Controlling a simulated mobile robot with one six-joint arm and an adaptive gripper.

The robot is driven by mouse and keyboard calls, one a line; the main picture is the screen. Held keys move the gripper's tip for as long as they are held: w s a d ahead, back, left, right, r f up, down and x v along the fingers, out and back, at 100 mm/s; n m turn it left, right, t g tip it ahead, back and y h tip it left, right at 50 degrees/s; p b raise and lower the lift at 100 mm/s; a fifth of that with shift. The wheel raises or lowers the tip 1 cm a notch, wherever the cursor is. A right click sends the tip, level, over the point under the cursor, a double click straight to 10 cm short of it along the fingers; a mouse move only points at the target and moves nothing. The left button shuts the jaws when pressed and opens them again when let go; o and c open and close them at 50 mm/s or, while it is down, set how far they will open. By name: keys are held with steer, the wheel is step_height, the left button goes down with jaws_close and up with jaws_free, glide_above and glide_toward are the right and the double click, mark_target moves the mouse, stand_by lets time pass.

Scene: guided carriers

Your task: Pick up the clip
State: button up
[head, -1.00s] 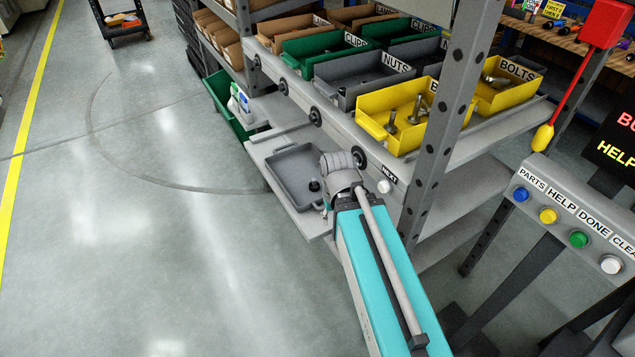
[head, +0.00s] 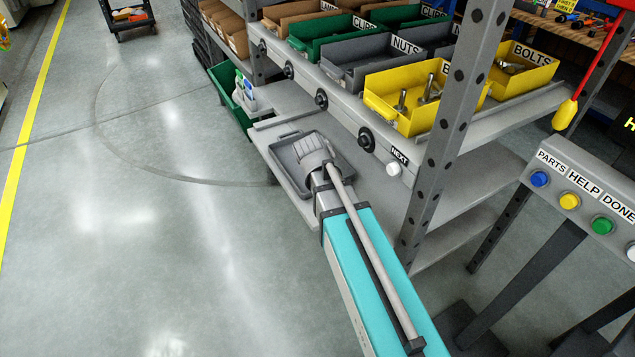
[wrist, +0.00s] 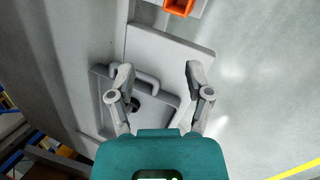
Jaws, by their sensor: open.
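A grey tray (head: 281,150) sits on the low shelf board, and it also shows in the wrist view (wrist: 103,78). A small dark object (wrist: 134,106) lies in the tray in the wrist view, partly behind the left finger; I cannot tell if it is a clip. My gripper (wrist: 160,78) is open and empty above the tray, its right finger over the tray's outer side. In the head view my wrist hides its fingers and part of the tray. Green bins labelled CLIPS (head: 318,50) stand on the upper shelf; no clip is clear inside.
Grey nuts bins (head: 345,72) and yellow bolts bins (head: 385,108) stand in front of the clips bins. A steel shelf post (head: 455,120) rises right of my arm. A button panel (head: 580,195) is further right.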

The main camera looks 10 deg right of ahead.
steer(key=w+a+f+n+h+b, duration=0.1)
steer(key=w+n+b, duration=0.1)
steer(key=w, duration=0.1)
steer(key=w+a+f+n+t+h+b, duration=0.1)
steer(key=w+f+n+b, duration=0.1)
steer(key=w, duration=0.1)
steer(key=w+a+f+n+h+b, duration=0.1)
steer(key=w+n+h+b, duration=0.1)
steer(key=w+n, duration=0.1)
steer(key=shift+a+f, duration=0.15)
steer(key=shift+a, duration=0.25)
steer(key=w+a+n+t+h+b, duration=0.1)
steer(key=w+a+n+h+b, duration=0.1)
steer(key=w+a+n+b, duration=0.1)
steer(key=w+a+n+t+h+b, duration=0.1)
steer(key=w+a+n+h+b, duration=0.1)
steer(key=w+a+n+b, duration=0.2)
steer(key=shift+w+a+f+t, duration=0.2)
steer(key=shift+w+a+t, duration=0.1)
steer(key=shift+w+t, duration=0.1)
steer(key=shift+w+a+r+n+h, duration=0.15)
steer(key=shift+a+r+n+h, duration=0.1)
steer(key=shift+n+h, duration=0.15)
steer(key=shift+f, duration=0.1)
steer(key=b+x, duration=0.3)
steer(key=x, duration=0.4)
steer(key=shift+w+d+f, duration=0.15)
steer(key=shift+d+f, duration=0.1)
steer(key=shift+w+d, duration=0.15)
steer(key=shift+d, duration=0.3)
